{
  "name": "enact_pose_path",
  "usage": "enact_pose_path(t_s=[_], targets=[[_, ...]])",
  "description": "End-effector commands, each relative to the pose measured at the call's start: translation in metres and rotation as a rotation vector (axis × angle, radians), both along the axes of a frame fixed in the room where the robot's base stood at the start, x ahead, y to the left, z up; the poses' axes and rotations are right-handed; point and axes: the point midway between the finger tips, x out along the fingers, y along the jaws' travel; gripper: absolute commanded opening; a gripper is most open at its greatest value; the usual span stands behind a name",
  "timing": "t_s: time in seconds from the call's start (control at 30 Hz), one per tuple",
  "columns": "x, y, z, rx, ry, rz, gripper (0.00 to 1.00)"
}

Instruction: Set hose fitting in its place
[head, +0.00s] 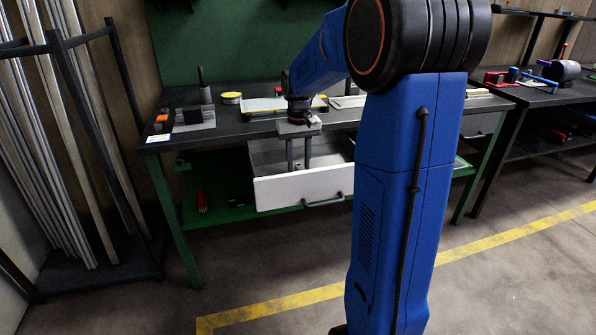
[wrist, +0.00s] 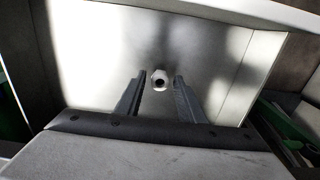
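The hose fitting (wrist: 160,80) is a small silvery ring-like piece with a dark hole, seen in the wrist view against the pale floor of the open drawer. My gripper (wrist: 160,77) is open, with one finger on each side of the fitting in the picture and a gap on both sides. I cannot tell whether the fingertips are level with it or above it. In the head view my gripper (head: 298,166) points down into the white drawer (head: 300,190).
The drawer hangs open under a dark workbench (head: 235,118). On the bench are a grey fixture block (head: 194,119), a yellow-rimmed round tin (head: 231,98) and a flat tray. Drawer walls stand close around my fingers. A green lower shelf (head: 230,214) lies below.

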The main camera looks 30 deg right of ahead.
Motion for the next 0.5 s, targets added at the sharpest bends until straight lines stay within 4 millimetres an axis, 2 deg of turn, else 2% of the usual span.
enact_pose_path(t_s=[0.23, 0.27, 0.4, 0.5], targets=[[0.0, 0.0, -0.0006, 0.0, 0.0, 0.0, 0.35], [0.0, 0.0, -0.0006, 0.0, 0.0, 0.0, 0.33], [0.0, 0.0, -0.0005, 0.0, 0.0, 0.0, 0.0], [0.0, 0.0, -0.0004, 0.0, 0.0, 0.0, 0.0]])
